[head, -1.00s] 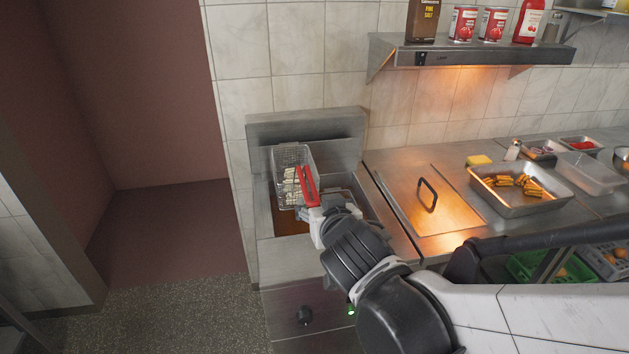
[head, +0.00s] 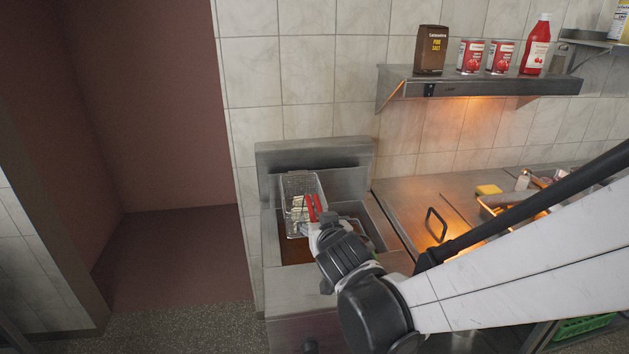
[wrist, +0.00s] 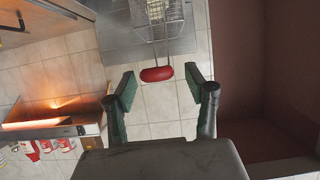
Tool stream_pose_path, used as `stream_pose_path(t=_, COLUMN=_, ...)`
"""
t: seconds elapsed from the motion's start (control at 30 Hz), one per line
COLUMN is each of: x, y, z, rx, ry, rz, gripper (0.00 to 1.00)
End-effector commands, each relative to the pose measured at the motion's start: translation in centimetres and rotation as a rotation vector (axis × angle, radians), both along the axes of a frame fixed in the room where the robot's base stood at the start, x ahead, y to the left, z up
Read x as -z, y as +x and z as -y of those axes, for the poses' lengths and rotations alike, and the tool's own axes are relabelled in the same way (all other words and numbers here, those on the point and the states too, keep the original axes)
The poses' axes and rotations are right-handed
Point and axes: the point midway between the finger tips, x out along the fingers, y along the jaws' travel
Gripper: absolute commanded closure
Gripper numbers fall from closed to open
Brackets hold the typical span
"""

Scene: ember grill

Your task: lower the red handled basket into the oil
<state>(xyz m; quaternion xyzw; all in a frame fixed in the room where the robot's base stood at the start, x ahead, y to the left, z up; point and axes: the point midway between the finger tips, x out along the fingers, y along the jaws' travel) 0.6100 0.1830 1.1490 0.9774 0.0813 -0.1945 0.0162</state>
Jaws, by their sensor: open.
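The wire basket (head: 292,184) holds pale fries and is at the fryer's (head: 273,275) left side, over the brown oil (head: 296,254). Whether its bottom touches the oil is hidden. Its red handle (head: 311,207) points toward me in the head view, partly behind my gripper (head: 316,226). In the wrist view the handle's rounded red end (wrist: 157,74) lies near the line between the two fingertips of my gripper (wrist: 160,78). The fingers are wide apart, with gaps on both sides of the handle. The basket mesh (wrist: 165,20) shows at the wrist view's top edge.
A metal lid with a black handle (head: 437,224) covers the counter right of the fryer. A shelf (head: 480,83) with a salt box, cans and a red bottle hangs above. The fryer's back panel (head: 315,155) stands behind the basket.

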Motion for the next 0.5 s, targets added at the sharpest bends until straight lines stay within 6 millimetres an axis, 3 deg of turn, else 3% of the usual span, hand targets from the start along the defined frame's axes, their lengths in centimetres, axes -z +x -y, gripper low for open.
stream_pose_path(t=0.2, x=0.9, y=2.3, z=-0.3, rx=0.001, ry=0.001, rz=0.0, gripper=0.5)
stream_pose_path(t=0.5, x=1.6, y=3.9, z=-0.6, rx=0.0, ry=0.0, rz=0.001, gripper=0.5)
